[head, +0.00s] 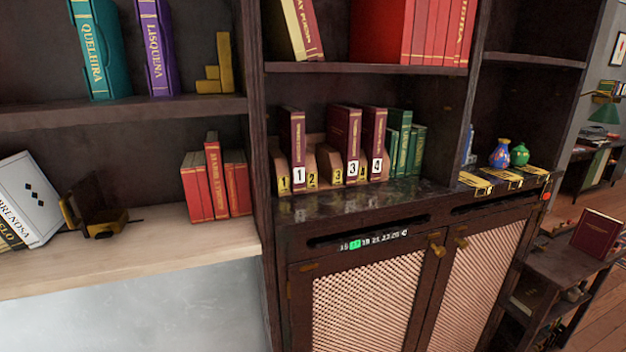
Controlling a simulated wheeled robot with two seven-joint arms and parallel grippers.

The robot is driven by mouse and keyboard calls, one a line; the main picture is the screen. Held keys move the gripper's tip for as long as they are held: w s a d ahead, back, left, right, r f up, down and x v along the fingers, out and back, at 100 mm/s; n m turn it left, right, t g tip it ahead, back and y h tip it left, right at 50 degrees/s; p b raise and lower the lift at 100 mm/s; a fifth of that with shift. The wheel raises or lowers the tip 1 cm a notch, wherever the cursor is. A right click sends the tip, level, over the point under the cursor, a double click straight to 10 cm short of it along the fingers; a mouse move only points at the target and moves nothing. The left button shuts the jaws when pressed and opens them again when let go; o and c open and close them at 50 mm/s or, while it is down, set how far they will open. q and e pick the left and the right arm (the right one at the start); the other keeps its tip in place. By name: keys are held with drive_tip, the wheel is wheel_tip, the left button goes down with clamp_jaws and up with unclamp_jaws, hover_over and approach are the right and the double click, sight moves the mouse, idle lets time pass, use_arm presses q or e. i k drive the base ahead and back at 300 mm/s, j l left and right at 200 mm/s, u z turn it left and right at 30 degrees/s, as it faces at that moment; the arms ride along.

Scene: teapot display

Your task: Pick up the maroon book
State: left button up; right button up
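Several maroon books show in the head view. One maroon book (596,232) stands on a small dark side table (560,268) at the right edge, its cover facing me. Three more stand in a numbered wooden rack on the cabinet top: one at label 1 (297,150), one at label 3 (345,133) and one at label 4 (375,135). Label 2 (311,178) has no maroon book behind it. Neither of my grippers is in view.
Green books (401,140) stand right of the rack. A blue vase (501,154) and a green vase (519,155) stand on the cabinet top farther right. Red books (212,175) stand on the left shelf. Floor (607,318) shows beside the side table.

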sight(596, 233)
drive_tip(key=l+u, duration=0.25)
drive_tip(key=l, duration=1.1)
drive_tip(key=l+u, duration=0.2)
drive_tip(key=l, duration=1.1)
drive_tip(key=k, duration=0.05)
